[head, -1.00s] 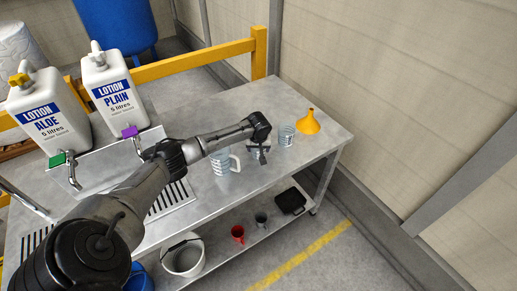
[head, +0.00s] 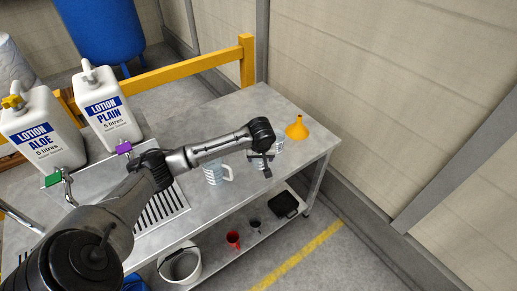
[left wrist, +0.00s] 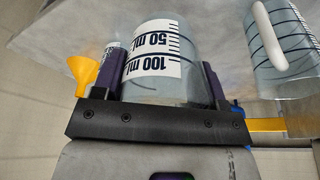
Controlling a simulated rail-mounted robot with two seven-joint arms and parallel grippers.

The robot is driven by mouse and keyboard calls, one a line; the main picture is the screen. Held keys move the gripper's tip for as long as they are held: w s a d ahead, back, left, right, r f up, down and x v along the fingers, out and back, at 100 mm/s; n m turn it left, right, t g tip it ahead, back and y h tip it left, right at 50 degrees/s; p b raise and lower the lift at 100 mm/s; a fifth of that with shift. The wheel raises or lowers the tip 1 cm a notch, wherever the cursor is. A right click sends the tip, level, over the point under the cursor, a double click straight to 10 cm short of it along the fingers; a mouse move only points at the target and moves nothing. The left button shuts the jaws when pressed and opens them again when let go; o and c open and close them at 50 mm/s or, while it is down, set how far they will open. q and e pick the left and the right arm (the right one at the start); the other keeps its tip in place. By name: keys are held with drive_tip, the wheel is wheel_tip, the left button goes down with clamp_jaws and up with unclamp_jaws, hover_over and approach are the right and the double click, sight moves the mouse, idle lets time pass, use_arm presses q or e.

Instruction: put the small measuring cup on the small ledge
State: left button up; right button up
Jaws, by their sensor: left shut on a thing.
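My left gripper (head: 261,160) is shut on a clear measuring cup (left wrist: 152,75) with a white label reading 50 ml and 100 ml. In the left wrist view the cup sits between the two fingers. In the head view the gripper mostly hides it, and I cannot tell whether its base touches the table. A larger measuring jug (head: 214,173) with a white handle stands to the left. I cannot make out a small ledge in either view. My right gripper is not in view.
The metal table (head: 225,118) has free room behind the arm. A yellow funnel (head: 297,129) stands near its right end. Two lotion jugs stand at the left. The lower shelf holds a red mug (head: 233,239), a dark mug, a black case (head: 284,205) and a white bucket.

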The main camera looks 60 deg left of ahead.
use_arm(q)
drive_tip(key=shift+s+d+r, duration=0.15)
drive_tip(key=shift+d+r, duration=0.25)
drive_tip(key=shift+d, duration=0.3)
drive_tip(key=shift+s+d, duration=0.25)
drive_tip(key=shift+d, duration=0.05)
drive_tip(key=s+d+r+m+t+h, duration=0.15)
drive_tip(key=s+d+m, duration=0.3)
drive_tip(key=d, duration=0.75)
drive_tip(key=s+d+r+m+h, duration=0.1)
drive_tip(key=s+d+r+m, duration=0.3)
drive_tip(key=d, duration=0.9)
drive_tip(key=w+d+r+m+p, duration=0.1)
drive_tip(key=w+d+r, duration=0.1)
drive_tip(key=w+r, duration=0.35)
drive_tip(key=w+d+r+m, duration=0.1)
drive_tip(key=w+r+m, duration=0.1)
drive_tip(key=r, duration=0.6)
drive_tip(key=w+p+v, duration=0.2)
drive_tip(key=p+v, duration=1.3)
drive_tip(key=w+r+p+v, duration=0.1)
drive_tip(key=w+p+v, duration=0.1)
drive_tip(key=p+v, duration=1.3)
drive_tip(key=shift+r, duration=0.9)
drive_tip(key=shift+s+d, duration=0.1)
drive_tip(key=shift+s, duration=0.05)
